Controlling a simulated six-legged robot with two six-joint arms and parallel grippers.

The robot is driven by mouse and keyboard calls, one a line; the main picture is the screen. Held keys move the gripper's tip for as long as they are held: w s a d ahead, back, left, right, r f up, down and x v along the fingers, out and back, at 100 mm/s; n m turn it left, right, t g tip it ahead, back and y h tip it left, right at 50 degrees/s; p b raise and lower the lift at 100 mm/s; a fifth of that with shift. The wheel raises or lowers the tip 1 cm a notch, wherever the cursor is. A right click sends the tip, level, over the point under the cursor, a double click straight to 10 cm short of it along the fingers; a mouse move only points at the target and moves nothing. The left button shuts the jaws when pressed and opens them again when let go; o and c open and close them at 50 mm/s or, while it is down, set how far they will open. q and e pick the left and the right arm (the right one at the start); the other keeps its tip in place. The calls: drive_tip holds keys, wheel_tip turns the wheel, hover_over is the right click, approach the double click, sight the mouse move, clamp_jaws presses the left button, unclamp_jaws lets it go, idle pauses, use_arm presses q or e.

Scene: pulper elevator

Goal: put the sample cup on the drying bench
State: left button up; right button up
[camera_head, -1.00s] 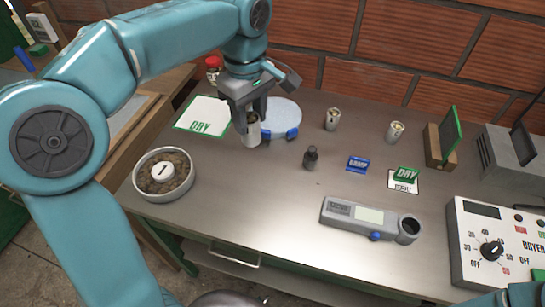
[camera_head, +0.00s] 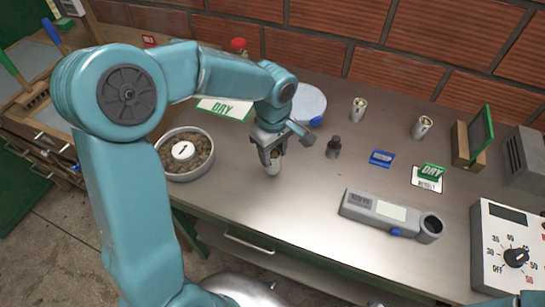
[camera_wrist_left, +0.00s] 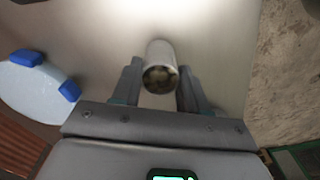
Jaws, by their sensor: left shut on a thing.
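The sample cup (camera_head: 273,169) is a small pale cylinder, partly hidden by the fingers in the head view. My left gripper (camera_head: 270,153) is shut on it, above the front part of the metal-topped bench (camera_head: 290,212). The wrist view shows the cup (camera_wrist_left: 160,62) between the two fingers (camera_wrist_left: 160,90), with dark beans inside. I cannot tell whether its base touches the bench. My right gripper is not in view.
A round bean tray (camera_head: 205,165) stands left of the gripper. Two cups (camera_head: 358,109) (camera_head: 422,127) stand farther back.

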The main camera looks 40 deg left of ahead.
sight(272, 153)
use_arm(q)
drive_tip(key=shift+f, duration=1.45)
drive_tip(key=shift+f, duration=0.1)
drive_tip(key=shift+a+f+b, duration=0.1)
drive_tip(key=shift+f+b, duration=0.05)
drive_tip(key=shift+b, duration=0.15)
drive_tip(key=o, duration=1.1)
wheel_tip(272, 153, up, 13)
drive_tip(key=shift+f+p, duration=0.2)
drive_tip(key=shift+p, duration=0.3)
drive_tip(key=shift+s, duration=0.1)
